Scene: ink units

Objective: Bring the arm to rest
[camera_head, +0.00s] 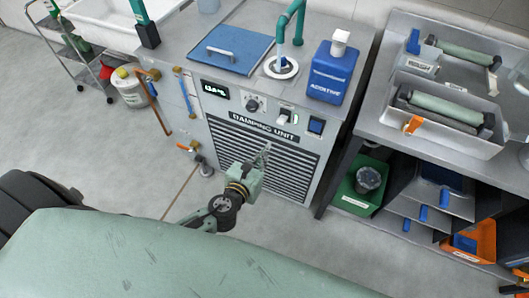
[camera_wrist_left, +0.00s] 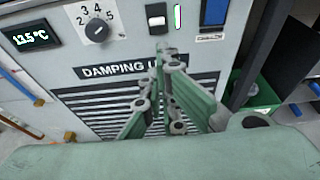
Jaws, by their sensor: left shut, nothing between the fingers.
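My left gripper (camera_head: 264,152) reaches up from the bottom of the head view, in front of the vented lower panel of the damping unit (camera_head: 262,150). It is shut and holds nothing. In the left wrist view its green fingers (camera_wrist_left: 168,62) point at the unit's front, over the name plate. I cannot tell from these views how far the fingertips are from the panel. My right gripper is not in view.
A blue additive bottle (camera_head: 330,72) and a blue lid (camera_head: 235,48) are on the unit's top. A steel bench (camera_head: 385,133) with roller trays stands right, a green crate (camera_head: 352,200) below. A bucket (camera_head: 130,88) stands left. The floor between is clear.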

